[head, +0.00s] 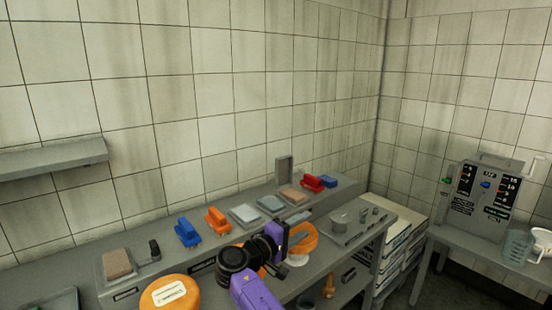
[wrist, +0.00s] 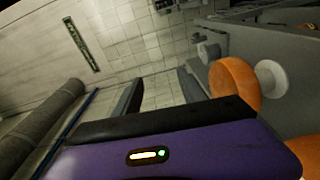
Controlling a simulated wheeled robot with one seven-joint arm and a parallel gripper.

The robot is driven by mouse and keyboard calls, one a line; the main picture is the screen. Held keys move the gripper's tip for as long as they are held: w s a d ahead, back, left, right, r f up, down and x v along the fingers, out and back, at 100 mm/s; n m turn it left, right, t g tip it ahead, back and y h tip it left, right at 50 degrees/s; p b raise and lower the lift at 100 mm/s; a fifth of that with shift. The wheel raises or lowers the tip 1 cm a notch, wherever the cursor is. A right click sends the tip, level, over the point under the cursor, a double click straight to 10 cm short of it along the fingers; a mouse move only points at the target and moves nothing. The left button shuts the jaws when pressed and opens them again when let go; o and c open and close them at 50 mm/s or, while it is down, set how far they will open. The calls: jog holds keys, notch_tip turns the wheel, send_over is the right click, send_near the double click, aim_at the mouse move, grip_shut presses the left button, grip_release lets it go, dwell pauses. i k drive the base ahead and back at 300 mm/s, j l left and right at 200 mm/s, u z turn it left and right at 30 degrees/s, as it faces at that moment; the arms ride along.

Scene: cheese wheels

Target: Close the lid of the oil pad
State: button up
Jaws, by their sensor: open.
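A tan pad (head: 292,195) lies on the back shelf of the bench in the head view. A grey upright panel (head: 284,168) stands open behind it and looks like the oil pad's lid. My gripper (wrist: 160,92) is open, with nothing between its two dark fingers in the wrist view. In the head view my purple and black arm reaches over the bench, in front of and below the pad, apart from the lid. The fingers are hard to make out there. The pad and lid are not clearly seen in the wrist view.
An orange cheese wheel (head: 303,240) is close beside my gripper; another (head: 170,293) lies at front left. Blue (head: 187,232), orange (head: 216,221) and red (head: 312,183) handled tools and grey pads (head: 243,214) line the shelf. A grey tray (head: 350,222) is at right.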

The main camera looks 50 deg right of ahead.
aim_at(284, 164)
jog(key=i+l, duration=1.35)
jog(key=l, duration=0.15)
